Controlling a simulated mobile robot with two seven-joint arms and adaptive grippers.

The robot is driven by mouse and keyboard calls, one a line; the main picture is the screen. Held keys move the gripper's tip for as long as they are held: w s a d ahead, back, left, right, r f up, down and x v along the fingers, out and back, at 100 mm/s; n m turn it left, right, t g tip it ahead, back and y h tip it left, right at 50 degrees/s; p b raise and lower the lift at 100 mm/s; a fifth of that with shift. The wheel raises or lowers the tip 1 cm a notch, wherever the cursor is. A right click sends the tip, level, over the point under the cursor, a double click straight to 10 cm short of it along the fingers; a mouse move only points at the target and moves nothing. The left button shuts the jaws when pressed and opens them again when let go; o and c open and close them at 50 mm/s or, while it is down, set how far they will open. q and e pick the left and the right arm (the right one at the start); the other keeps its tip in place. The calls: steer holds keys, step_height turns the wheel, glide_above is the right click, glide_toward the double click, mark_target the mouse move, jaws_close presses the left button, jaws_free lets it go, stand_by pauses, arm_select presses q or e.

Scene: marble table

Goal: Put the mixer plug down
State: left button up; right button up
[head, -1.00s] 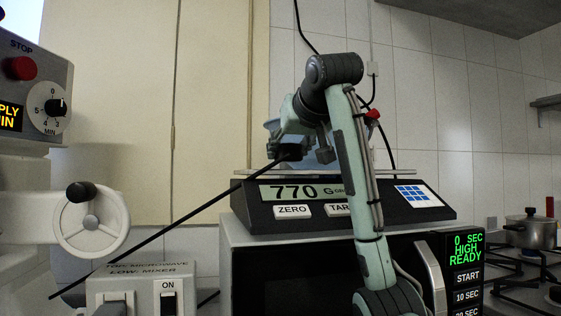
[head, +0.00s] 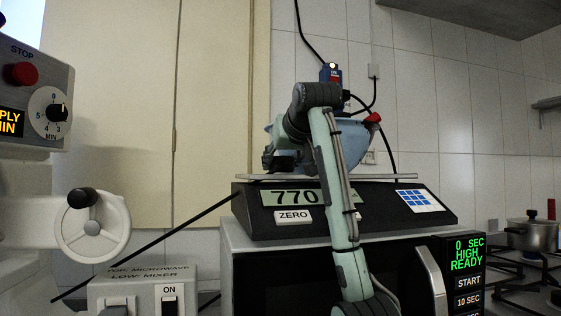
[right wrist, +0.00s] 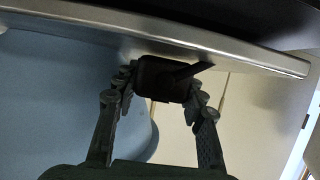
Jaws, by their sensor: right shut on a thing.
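My right gripper (head: 272,160) is at the left end of the scale's plate (head: 385,177). It is shut on the black mixer plug (right wrist: 163,80), which shows between the fingertips in the right wrist view, close to the plate's silver edge (right wrist: 240,52). I cannot tell whether the plug touches the plate. In the head view the plug is hard to make out against the dark fingers. Its black cable (head: 150,240) slants down to the lower left. My left gripper is not in view.
A blue vessel (head: 370,138) with a red part stands on the scale (head: 380,215), on top of the microwave (head: 400,262). A switch box (head: 140,290), labelled for microwave and mixer, is at lower left. A machine with a handwheel (head: 92,228) stands left.

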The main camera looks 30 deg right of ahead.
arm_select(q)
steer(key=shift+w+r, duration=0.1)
arm_select(e)
steer(key=shift+f, duration=0.2)
steer(key=o, duration=1)
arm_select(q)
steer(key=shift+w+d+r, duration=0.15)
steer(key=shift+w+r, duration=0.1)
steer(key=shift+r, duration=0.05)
arm_select(e)
steer(key=shift+r, duration=0.1)
